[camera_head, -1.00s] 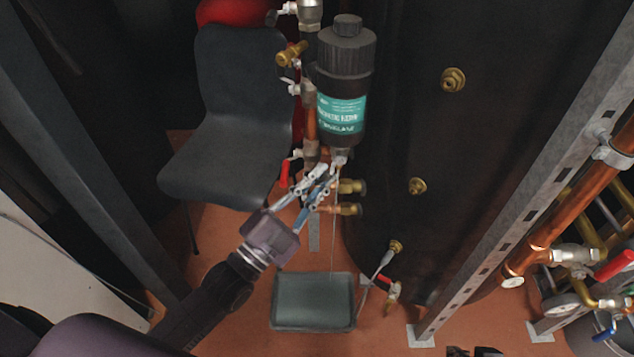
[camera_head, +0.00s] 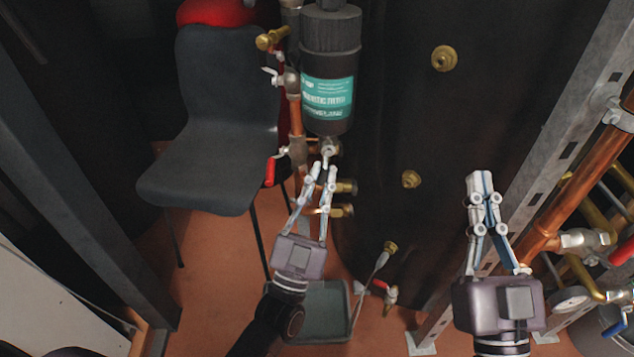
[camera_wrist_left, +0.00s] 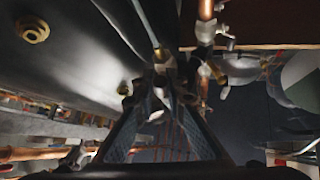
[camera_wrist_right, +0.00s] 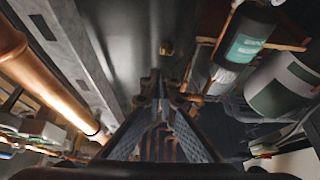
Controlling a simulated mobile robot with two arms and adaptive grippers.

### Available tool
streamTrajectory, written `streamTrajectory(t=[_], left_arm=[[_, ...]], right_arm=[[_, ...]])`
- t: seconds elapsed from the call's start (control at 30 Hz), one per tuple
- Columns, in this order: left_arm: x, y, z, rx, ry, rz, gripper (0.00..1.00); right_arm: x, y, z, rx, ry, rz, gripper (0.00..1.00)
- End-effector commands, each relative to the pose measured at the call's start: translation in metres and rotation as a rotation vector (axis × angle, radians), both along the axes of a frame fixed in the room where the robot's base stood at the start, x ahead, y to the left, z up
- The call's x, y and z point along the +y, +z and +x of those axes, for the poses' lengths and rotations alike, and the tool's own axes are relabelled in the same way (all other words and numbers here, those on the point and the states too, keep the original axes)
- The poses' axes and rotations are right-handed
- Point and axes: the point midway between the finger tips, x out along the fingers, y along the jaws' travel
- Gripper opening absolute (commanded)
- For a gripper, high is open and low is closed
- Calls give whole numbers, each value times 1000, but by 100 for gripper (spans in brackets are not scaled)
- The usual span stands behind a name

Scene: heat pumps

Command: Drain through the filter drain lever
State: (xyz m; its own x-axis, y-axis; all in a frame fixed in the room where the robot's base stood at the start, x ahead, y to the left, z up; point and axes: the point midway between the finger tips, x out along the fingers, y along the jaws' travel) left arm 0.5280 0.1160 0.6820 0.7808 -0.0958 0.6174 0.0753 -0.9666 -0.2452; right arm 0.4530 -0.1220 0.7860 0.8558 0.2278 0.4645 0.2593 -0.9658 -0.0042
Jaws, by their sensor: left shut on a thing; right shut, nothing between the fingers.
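The black magnetic filter (camera_head: 329,65) with a teal label hangs upright beside the dark tank. Its small silver drain valve with the drain lever (camera_head: 330,150) sits at its underside. My left gripper (camera_head: 325,168) reaches up from below, its fingertips shut on the drain lever; the fingers partly cover the lever. In the left wrist view the left fingertips (camera_wrist_left: 165,85) meet small metal parts, hard to tell apart. The grey-green tray (camera_head: 335,305) lies on the floor below, partly hidden by my left arm. My right gripper (camera_head: 480,180) is shut and empty, raised at the right before the tank.
A dark chair (camera_head: 215,150) stands left of the filter. A red lever (camera_head: 270,172) and brass fittings (camera_head: 345,187) are close to my left gripper. A slotted metal post (camera_head: 550,150) and copper pipe (camera_head: 590,170) stand right of my right gripper.

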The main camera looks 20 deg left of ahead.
Motion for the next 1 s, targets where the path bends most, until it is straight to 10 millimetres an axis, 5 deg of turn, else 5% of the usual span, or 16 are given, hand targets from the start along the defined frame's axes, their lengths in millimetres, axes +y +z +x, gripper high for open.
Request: streamTrajectory(t=[0.3,0.87,0.9,1.0], left_arm=[[-6,-4,2,-23,-2,-101,0],[-7,-3,2,-30,-2,-122,0],[-7,-3,2,-30,-2,-122,15],[-7,-3,2,-31,-1,-122,26]], right_arm=[[-3,38,-28,-213,11,61,0],[-4,47,-35,-263,14,75,0],[-4,47,-35,-263,14,75,0],[-4,47,-35,-262,14,75,0]])
